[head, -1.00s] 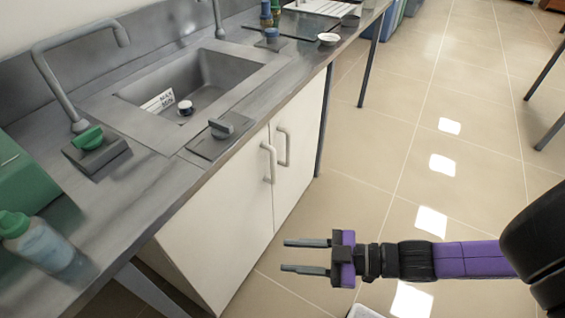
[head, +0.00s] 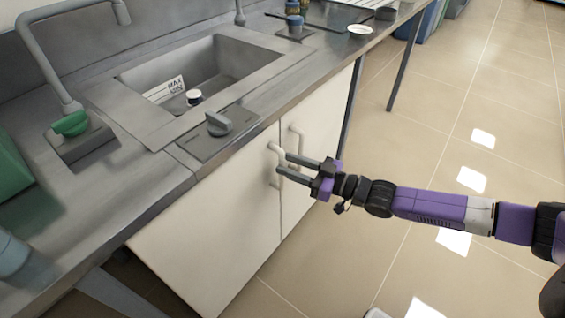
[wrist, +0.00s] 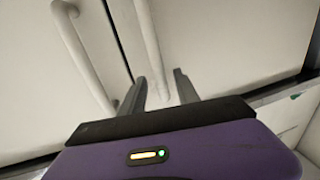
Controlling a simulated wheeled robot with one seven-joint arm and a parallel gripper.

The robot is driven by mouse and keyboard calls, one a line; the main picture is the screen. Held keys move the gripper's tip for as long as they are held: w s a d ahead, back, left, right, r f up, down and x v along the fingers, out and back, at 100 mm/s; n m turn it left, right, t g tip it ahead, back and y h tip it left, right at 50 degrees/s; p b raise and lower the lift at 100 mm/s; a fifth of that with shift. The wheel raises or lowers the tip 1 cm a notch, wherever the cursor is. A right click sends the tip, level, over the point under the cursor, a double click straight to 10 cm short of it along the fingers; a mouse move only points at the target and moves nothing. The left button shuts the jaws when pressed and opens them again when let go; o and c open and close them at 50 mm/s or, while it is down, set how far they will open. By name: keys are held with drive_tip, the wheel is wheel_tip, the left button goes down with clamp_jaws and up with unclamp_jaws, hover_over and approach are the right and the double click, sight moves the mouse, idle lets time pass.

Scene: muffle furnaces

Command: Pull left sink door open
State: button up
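The left sink door (head: 215,225) is a shut cream cabinet door under the sink, with a pale bar handle (head: 279,157) near its right edge. My gripper (head: 284,163) is open at this handle, its two dark fingers apart. In the wrist view the left door's handle (wrist: 150,45) runs down between the open fingers (wrist: 160,92). I cannot tell whether either finger touches it. The right door (head: 318,135) is also shut. Its handle (head: 296,147) stands just beyond my fingers and shows at the left of the wrist view (wrist: 80,50).
The grey counter (head: 215,170) with the sink (head: 215,65) overhangs the doors. A grey control knob (head: 219,123) sits on it above the left door. A table leg (head: 404,65) stands farther back. The tiled floor (head: 350,265) in front of the doors is clear.

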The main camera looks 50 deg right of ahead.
drive_tip(key=shift+x, duration=1.35)
clamp_jaws()
drive_tip(key=shift+a, duration=0.1)
idle(0.3)
